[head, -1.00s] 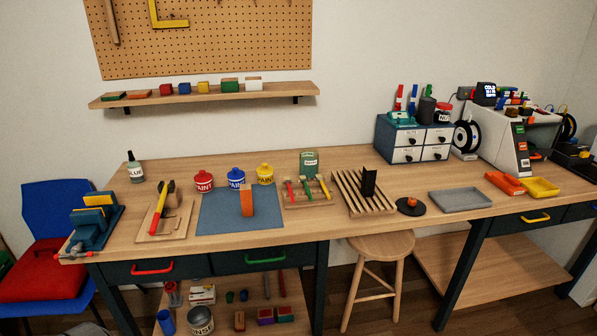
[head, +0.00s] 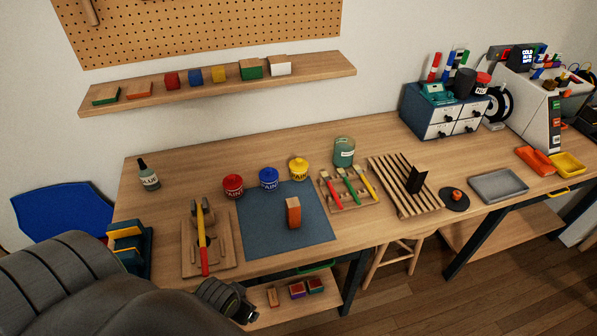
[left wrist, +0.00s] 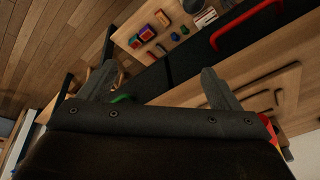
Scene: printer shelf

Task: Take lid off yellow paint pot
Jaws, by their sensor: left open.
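The yellow paint pot (head: 299,169) stands upright on the bench behind the blue mat, with its yellow lid on top. It is rightmost in a row with the blue paint pot (head: 268,179) and the red paint pot (head: 233,187). My left gripper (head: 246,312) is low at the bench's front edge, well in front of the pots and to their left. In the left wrist view my left gripper (left wrist: 158,80) has its two fingers wide apart with nothing between them. The paint pots do not show in that view. My right gripper is not in view.
The blue mat (head: 258,240) bears an orange-brown block (head: 293,213). A wooden board with a hammer (head: 202,240) lies left of it. A brush rack (head: 350,205) and a green jar (head: 344,151) stand right of the yellow pot. The bench behind the pots is clear.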

